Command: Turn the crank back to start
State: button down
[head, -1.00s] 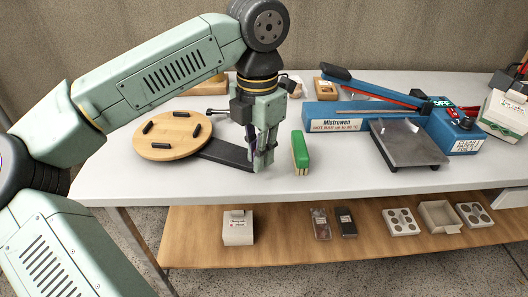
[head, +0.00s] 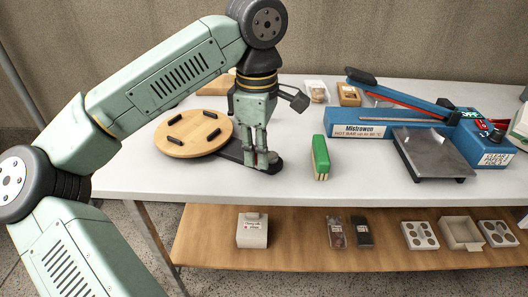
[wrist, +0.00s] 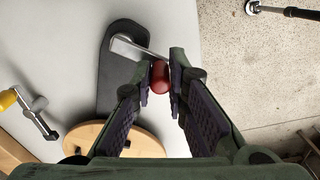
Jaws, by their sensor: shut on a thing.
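The crank unit has a flat black base (wrist: 112,75) that runs from under a round wooden disc (head: 190,138) to a rounded end. The disc has several dark pegs and also shows at the bottom of the wrist view (wrist: 140,143). A metal crank arm (wrist: 135,47) lies across the base's rounded end and carries a red knob (wrist: 160,77). My gripper (head: 260,165) points down over that end. In the wrist view, its fingers (wrist: 160,75) are closed around the red knob. In the head view the fingers mostly hide the crank.
A green-and-tan brush-like block (head: 320,158) stands just right of my gripper. A blue heat sealer (head: 358,132) with a metal plate (head: 434,153) fills the table's right side. The table's front edge is close to the crank. A lower shelf (head: 300,255) holds boxes.

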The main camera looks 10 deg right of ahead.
jog(key=m, duration=0.2)
jog(key=w+m, duration=0.1)
jog(key=m, duration=0.1)
jog(key=w+m, duration=0.1)
jog(key=shift+w+a+m, duration=0.1)
jog(key=shift+a+m, duration=0.3)
dwell(0.4)
jog(key=c, duration=1.6)
grip_release()
jog(key=shift+o, duration=0.2)
notch_tip(320, 180, up, 12)
